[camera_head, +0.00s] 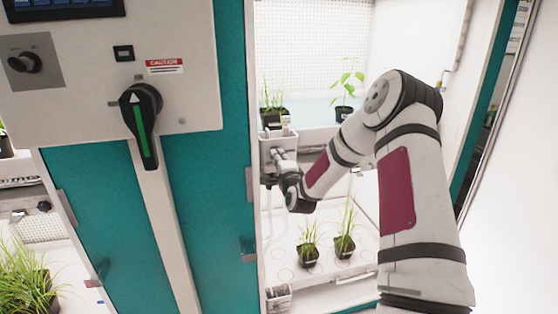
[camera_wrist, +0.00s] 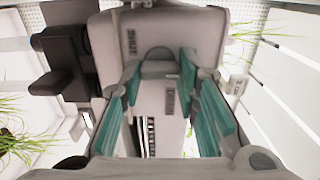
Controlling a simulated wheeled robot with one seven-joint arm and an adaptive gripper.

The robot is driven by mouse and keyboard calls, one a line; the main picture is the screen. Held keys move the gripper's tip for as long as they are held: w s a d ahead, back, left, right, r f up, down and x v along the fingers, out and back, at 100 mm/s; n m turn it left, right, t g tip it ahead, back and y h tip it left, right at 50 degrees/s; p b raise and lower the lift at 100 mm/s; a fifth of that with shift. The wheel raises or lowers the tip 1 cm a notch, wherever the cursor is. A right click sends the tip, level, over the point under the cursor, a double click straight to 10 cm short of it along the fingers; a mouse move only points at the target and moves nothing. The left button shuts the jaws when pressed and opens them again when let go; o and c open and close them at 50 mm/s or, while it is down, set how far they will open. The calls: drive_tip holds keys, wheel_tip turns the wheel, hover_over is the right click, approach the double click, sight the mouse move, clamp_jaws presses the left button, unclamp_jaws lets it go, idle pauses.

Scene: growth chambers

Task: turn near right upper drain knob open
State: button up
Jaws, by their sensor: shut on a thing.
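The grey drain knob (camera_wrist: 157,67) sits on a pale drain box (camera_wrist: 160,28) in the wrist view. A "SHUT" label (camera_wrist: 131,40) is on the box above it, and a "DRAIN" label (camera_wrist: 171,97) shows below. My gripper (camera_wrist: 160,74) has its teal-padded fingers on either side of the knob and is shut on it. The fingers hide the knob's sides, and its exact turn is hard to tell. In the head view, the box (camera_head: 270,143) is below the upper shelf of the right chamber, and my gripper (camera_head: 279,158) reaches it from the right.
A black fitting (camera_wrist: 62,65) is left of the box in the wrist view. Potted plants stand on the upper shelf (camera_head: 318,137) and the lower tray (camera_head: 285,268). A teal cabinet panel (camera_head: 215,200) and a black rotary handle (camera_head: 143,125) are to the left.

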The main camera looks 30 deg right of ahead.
idle(0.4)
drive_tip(key=o, duration=1.2)
drive_tip(key=shift+c, duration=0.2)
drive_tip(key=v, duration=1.2)
